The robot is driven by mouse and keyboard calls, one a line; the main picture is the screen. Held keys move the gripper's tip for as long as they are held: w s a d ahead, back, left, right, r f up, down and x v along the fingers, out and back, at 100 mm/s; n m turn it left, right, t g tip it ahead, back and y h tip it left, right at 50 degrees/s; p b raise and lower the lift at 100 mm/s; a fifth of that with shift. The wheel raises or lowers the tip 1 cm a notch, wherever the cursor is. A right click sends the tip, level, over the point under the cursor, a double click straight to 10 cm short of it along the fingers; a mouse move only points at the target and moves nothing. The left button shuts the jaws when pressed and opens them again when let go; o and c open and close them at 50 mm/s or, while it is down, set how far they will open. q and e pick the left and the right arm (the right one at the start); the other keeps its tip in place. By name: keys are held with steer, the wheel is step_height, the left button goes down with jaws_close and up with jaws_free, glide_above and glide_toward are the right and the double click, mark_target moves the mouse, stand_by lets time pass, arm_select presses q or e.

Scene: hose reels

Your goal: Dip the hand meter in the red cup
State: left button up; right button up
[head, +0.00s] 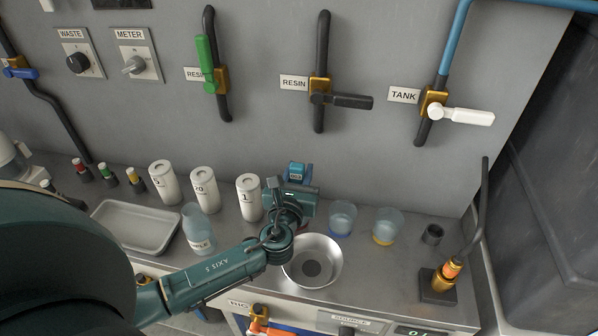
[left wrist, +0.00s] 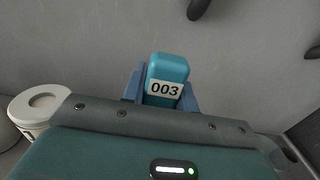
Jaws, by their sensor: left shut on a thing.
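My left gripper (head: 298,184) is shut on the hand meter (head: 297,170), a blue-teal block. In the left wrist view the meter (left wrist: 168,70) stands up between the blue fingers (left wrist: 163,98) and bears a label reading 003. The gripper is over the back of the counter, between the white canister marked 1 and the cup with a blue base. The red cup does not show clearly; something faintly reddish is mostly hidden behind and below my gripper. The lower end of the meter is hidden too. My right gripper is not in view.
A clear cup with a blue base (head: 342,218) and one with a yellow base (head: 387,226) stand to the right. A steel basin (head: 312,262) lies in front. White canisters (head: 204,190), a bottle (head: 197,232) and a tray (head: 134,228) are on the left. Valves line the wall.

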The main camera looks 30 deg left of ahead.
arm_select(q)
step_height(320, 180, up, 2)
steer(key=shift+p, duration=0.75)
steer(key=shift+r+p, duration=0.45)
steer(key=shift+p, duration=0.05)
steer(key=shift+r+p, duration=1.45)
steer(key=shift+r, duration=0.65)
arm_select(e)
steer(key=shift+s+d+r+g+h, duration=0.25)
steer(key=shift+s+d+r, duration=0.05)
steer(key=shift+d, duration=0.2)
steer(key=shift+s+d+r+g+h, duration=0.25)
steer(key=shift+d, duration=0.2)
